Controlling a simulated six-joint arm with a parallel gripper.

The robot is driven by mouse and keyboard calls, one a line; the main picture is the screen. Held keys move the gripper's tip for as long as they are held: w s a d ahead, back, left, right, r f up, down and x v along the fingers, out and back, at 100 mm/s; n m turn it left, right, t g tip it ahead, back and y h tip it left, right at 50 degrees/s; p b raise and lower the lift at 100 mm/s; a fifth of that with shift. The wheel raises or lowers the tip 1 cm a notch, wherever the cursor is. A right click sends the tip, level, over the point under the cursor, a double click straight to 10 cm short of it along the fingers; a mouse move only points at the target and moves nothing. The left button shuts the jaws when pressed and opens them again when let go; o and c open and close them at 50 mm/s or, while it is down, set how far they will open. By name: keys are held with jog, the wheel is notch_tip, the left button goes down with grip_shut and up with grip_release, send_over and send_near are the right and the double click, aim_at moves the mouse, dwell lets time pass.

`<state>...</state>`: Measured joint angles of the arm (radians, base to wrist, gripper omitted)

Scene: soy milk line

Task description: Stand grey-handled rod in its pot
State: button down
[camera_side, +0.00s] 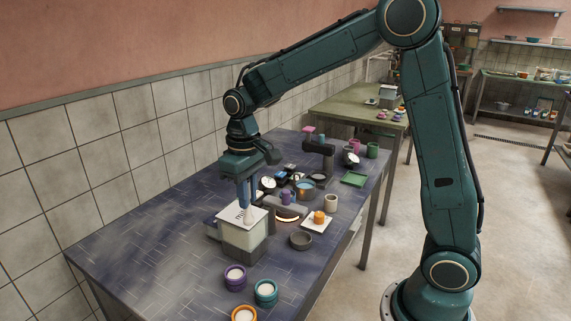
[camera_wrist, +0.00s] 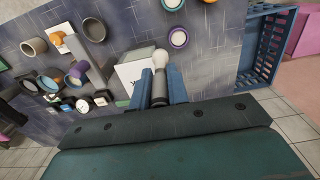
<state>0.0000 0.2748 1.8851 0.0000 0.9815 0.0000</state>
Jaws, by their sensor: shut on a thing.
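My gripper (camera_side: 247,201) points down over a pale box (camera_side: 238,236) with a white printed top. It is shut on a rod, whose pale rounded head (camera_side: 249,216) shows below the fingers. In the wrist view, the rod's grey handle (camera_wrist: 159,88) sits between the blue fingers (camera_wrist: 161,76), with its pale head (camera_wrist: 160,58) sticking out beyond them. Whether the head touches the box is unclear. A dark grey round pot (camera_side: 301,240) stands right of the box; it also shows in the wrist view (camera_wrist: 93,30). I cannot tell whether it is the rod's pot.
Purple (camera_side: 235,277), teal (camera_side: 265,293) and orange (camera_side: 244,315) pots with white contents stand at the near end. A white plate (camera_side: 325,226) with an orange item, a pale cup (camera_side: 331,203) and a dark stand (camera_side: 318,150) lie beyond. The table's left side is mostly clear.

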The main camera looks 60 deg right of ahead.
jog(key=d+m, duration=0.4)
jog(key=d, duration=1.8)
jog(key=s+d+m, duration=0.2)
jog(key=s+d, duration=0.1)
jog(key=d, duration=0.5)
jog(key=s+d+m, duration=0.1)
jog(key=s+d, duration=0.2)
jog(key=d, duration=0.4)
jog(key=shift+f, duration=2.15)
jog(key=shift+f, duration=0.2)
notch_tip(320, 180, down, 10)
jog(key=shift+f, duration=0.15)
